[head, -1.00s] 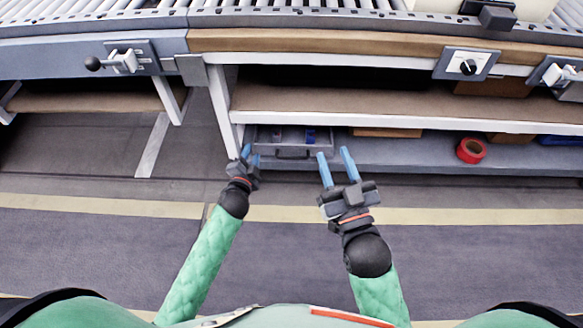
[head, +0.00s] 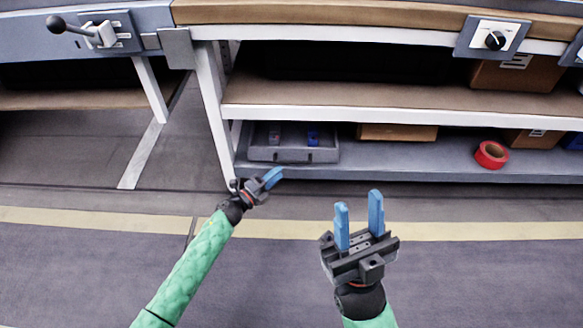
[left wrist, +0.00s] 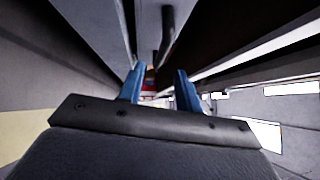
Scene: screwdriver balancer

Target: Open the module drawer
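The module drawer (head: 262,153) is a grey tray at the left end of the bottom shelf, with small red and blue items inside. Its front faces me in the head view. My left gripper (head: 273,176) is just below and in front of the drawer, its blue fingers pointing right. In the left wrist view its fingers (left wrist: 160,82) are apart with nothing held between them. A dark bar, which looks like the drawer handle (left wrist: 167,32), shows above and beyond the fingertips. My right gripper (head: 359,214) is open and empty over the floor, right of the drawer.
The bottom shelf (head: 400,160) also bears a cardboard box (head: 398,132) and a roll of red tape (head: 491,155). A white table leg (head: 212,115) stands left of the drawer. The floor in front is clear.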

